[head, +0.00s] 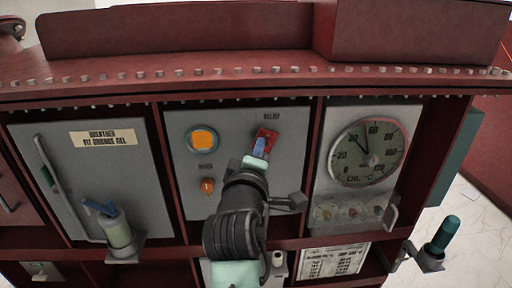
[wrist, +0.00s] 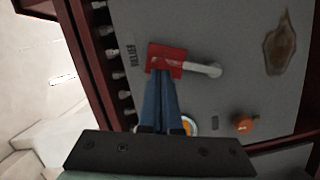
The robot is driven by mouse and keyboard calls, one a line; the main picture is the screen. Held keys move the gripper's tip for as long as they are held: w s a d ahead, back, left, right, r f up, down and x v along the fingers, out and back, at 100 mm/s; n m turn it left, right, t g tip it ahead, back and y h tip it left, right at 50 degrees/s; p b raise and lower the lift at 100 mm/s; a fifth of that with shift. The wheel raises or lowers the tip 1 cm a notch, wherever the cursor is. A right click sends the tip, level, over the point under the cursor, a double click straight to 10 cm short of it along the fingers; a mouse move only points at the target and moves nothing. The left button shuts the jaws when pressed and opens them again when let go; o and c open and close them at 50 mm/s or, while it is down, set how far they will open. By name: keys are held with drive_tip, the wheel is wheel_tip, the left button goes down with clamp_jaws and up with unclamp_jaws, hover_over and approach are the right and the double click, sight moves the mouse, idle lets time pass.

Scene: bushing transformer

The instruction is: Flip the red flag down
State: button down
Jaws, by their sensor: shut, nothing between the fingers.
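The red flag (head: 270,135) is on the grey middle panel, below the small RELIEF label. In the wrist view the red flag (wrist: 167,52) is a flat red piece with a pale rod running out to its right. My gripper (head: 260,148) is at the flag, its blue fingers shut together and empty. In the wrist view the fingertips of my gripper (wrist: 163,74) overlap the flag's lower edge. I cannot tell whether they touch it. The fingers and arm hide part of the flag in the head view.
An orange lamp (head: 203,140) and an orange knob (head: 207,186) are left of the flag. A dial gauge (head: 368,152) is on the right panel. A lever handle (head: 438,240) sticks out at lower right, and a cylinder (head: 117,232) at lower left. Dark red frame edges surround the panels.

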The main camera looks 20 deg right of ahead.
drive_tip(key=shift+d+m, duration=0.3)
drive_tip(key=s+d+f+m+y, duration=0.2)
drive_tip(key=d+f+m+y, duration=0.2)
drive_tip(key=m, duration=0.6)
drive_tip(key=shift+d+f+m+b, duration=0.3)
drive_tip(key=shift+d+f+b, duration=0.1)
drive_tip(key=shift+d+f, duration=0.75)
drive_tip(key=s+a+r, duration=0.3)
drive_tip(key=s+r, duration=0.3)
drive_tip(key=s, duration=0.3)
drive_tip(key=shift+a+r+b, duration=0.2)
drive_tip(key=shift+a+b, duration=0.05)
drive_tip(key=shift+b, duration=0.05)
